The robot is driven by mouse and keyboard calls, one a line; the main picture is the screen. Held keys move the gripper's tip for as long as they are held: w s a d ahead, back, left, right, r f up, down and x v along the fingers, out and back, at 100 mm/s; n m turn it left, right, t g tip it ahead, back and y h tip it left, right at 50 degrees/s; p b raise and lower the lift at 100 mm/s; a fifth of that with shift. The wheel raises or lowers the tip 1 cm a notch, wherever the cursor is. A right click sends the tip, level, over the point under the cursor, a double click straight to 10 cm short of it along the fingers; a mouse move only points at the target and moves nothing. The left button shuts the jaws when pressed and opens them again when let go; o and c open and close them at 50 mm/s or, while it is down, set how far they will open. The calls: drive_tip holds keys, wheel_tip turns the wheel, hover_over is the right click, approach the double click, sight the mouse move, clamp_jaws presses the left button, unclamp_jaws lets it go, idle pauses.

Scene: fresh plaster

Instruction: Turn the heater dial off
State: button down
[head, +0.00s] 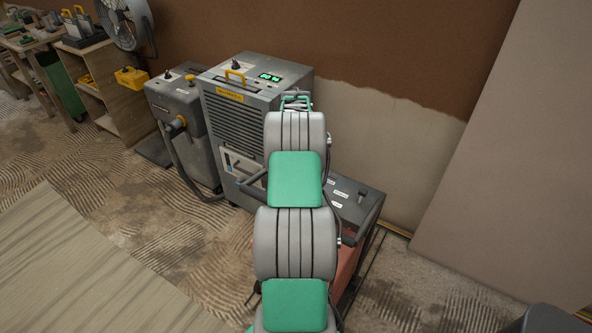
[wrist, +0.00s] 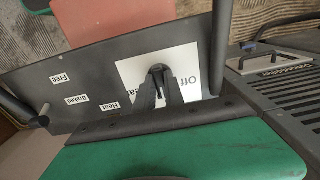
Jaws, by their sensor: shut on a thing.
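The heater's dark control panel (wrist: 95,75) fills the middle of the wrist view; it also shows in the head view (head: 350,197), right of my arm. A white plate (wrist: 191,60) on it reads "Off", with other lettering partly covered. My gripper (wrist: 160,84) has its dark fingers over this plate, close together and shut on the dial (wrist: 157,69). The dial is mostly hidden between the fingers, so its pointing direction cannot be told. In the head view my arm hides the gripper and dial.
Smaller labels (wrist: 83,100) reading "Heat", "Braked" and "Free" run along the panel. Dark handle bars (wrist: 220,45) stand at the panel's sides. A grey dehumidifier-like unit (head: 250,90) with green digits stands close left of the heater. Plastered wall (head: 390,140) lies behind.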

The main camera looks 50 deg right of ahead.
drive_tip(key=n+b, duration=0.1)
drive_tip(key=n, duration=1.1)
drive_tip(key=shift+d, duration=0.1)
drive_tip(key=shift+r, duration=0.1)
idle(0.4)
drive_tip(key=c, duration=1.4)
unclamp_jaws()
drive_tip(key=shift+c, duration=0.2)
wheel_tip(320, 180, up, 8)
drive_tip(key=shift+f+b, duration=0.15)
drive_tip(key=shift+b, duration=0.25)
